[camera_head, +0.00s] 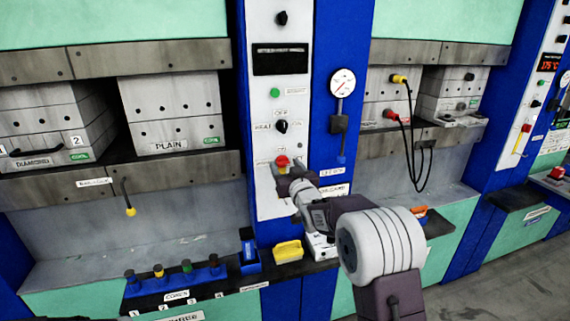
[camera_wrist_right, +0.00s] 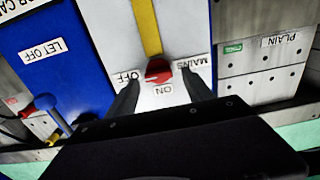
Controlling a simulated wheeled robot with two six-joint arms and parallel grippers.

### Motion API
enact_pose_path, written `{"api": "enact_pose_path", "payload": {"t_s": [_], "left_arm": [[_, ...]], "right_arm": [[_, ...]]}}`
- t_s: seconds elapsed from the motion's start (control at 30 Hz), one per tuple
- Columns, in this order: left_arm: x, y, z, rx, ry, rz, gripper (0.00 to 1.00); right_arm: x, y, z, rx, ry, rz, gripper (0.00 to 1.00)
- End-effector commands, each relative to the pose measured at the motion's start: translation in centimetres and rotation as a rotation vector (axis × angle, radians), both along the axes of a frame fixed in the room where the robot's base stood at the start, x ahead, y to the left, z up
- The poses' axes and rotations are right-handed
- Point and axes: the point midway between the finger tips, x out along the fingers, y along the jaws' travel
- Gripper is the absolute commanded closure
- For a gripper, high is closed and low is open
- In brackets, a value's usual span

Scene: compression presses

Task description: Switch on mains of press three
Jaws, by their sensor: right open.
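The red mains switch (camera_head: 282,160) sits low on the white control panel (camera_head: 270,215) of the middle press. In the right wrist view the red switch (camera_wrist_right: 158,69) shows close up and upside down, with OFF, ON and MAINS labels around it and a yellow strip (camera_wrist_right: 146,25) running from it. My right gripper (camera_head: 291,178) is at the panel just below the switch in the head view. In the wrist view its open fingers (camera_wrist_right: 160,80) stand on either side of the switch; contact cannot be told. The panel's display (camera_head: 280,60) is dark. My left gripper is not in view.
A black selector knob (camera_head: 281,126) and a green button (camera_head: 275,92) sit higher on the panel. A pressure gauge (camera_head: 342,83) is to the right. A ledge below holds a yellow box (camera_head: 288,251) and several corks. The right-hand press shows a lit red display (camera_head: 548,62).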

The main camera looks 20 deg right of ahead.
Motion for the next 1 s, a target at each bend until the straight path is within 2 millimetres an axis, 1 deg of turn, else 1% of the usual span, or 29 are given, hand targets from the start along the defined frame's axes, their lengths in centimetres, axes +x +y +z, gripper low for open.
{"api": "enact_pose_path", "payload": {"t_s": [0.1,0.3,0.37,0.4,0.47,0.5,0.53,0.77,1.0], "left_arm": [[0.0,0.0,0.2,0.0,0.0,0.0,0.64],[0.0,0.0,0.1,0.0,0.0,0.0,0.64],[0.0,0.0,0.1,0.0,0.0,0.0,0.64],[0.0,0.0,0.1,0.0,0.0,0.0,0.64],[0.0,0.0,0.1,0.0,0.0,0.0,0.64],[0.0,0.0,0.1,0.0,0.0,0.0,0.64],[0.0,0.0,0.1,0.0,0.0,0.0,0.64],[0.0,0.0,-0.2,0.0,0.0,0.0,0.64],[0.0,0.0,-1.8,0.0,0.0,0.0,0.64]], "right_arm": [[0.6,0.0,0.0,0.0,0.0,0.0,0.4],[0.6,0.0,0.0,0.0,0.0,0.0,0.4],[0.6,0.0,0.0,0.0,0.0,0.0,0.57],[0.6,0.0,0.0,0.0,0.0,0.0,0.68],[0.6,0.0,0.0,0.0,0.0,0.0,0.84],[0.6,0.0,0.0,0.0,0.0,0.0,0.96],[0.6,0.0,-0.1,0.0,0.0,0.0,1.0],[0.5,0.0,-0.2,-0.017,-0.001,0.0,1.0],[0.5,0.1,-0.5,-0.131,-0.003,0.0,1.0]]}}
